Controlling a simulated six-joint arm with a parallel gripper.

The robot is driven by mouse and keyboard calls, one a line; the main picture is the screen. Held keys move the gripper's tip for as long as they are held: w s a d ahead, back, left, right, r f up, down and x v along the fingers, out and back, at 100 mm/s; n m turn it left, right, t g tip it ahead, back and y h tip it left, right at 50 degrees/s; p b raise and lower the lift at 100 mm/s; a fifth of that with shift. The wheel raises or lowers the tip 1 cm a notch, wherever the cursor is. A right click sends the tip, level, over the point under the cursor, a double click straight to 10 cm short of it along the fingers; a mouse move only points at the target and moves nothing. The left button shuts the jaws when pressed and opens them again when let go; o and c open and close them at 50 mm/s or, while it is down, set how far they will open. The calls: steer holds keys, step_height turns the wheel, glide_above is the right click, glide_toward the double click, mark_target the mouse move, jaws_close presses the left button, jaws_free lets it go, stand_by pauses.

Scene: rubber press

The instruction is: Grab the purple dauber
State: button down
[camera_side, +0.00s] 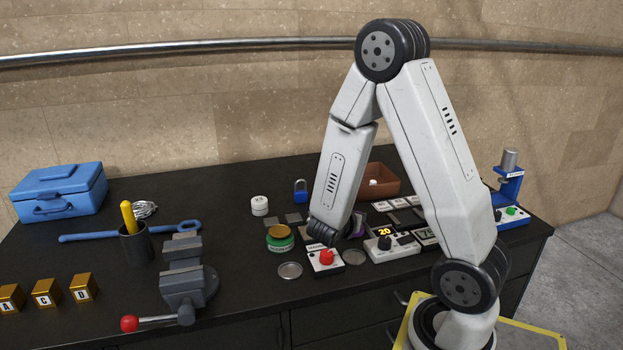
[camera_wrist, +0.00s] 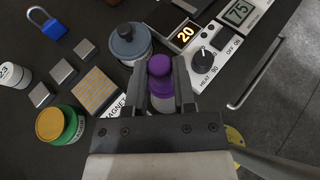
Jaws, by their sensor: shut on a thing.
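The purple dauber (camera_wrist: 160,67) shows in the wrist view, between the two fingers of my gripper (camera_wrist: 162,85). My gripper is shut on it, with one dark finger on each side. Its rounded purple top stands out between the fingers, and a wider purple part shows below. In the side view, my arm's wrist hides the dauber, and the fingers cannot be made out there.
A heater box with a "20" display (camera_side: 386,246) stands right of my gripper. A red-button box (camera_side: 325,261) and a green-and-gold jar (camera_side: 279,238) stand close by. A blue-grey knobbed container (camera_wrist: 128,42) is just beside the dauber. A vise (camera_side: 186,280) stands farther left.

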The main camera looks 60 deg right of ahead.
steer(key=shift+r, duration=0.95)
steer(key=shift+a, duration=0.15)
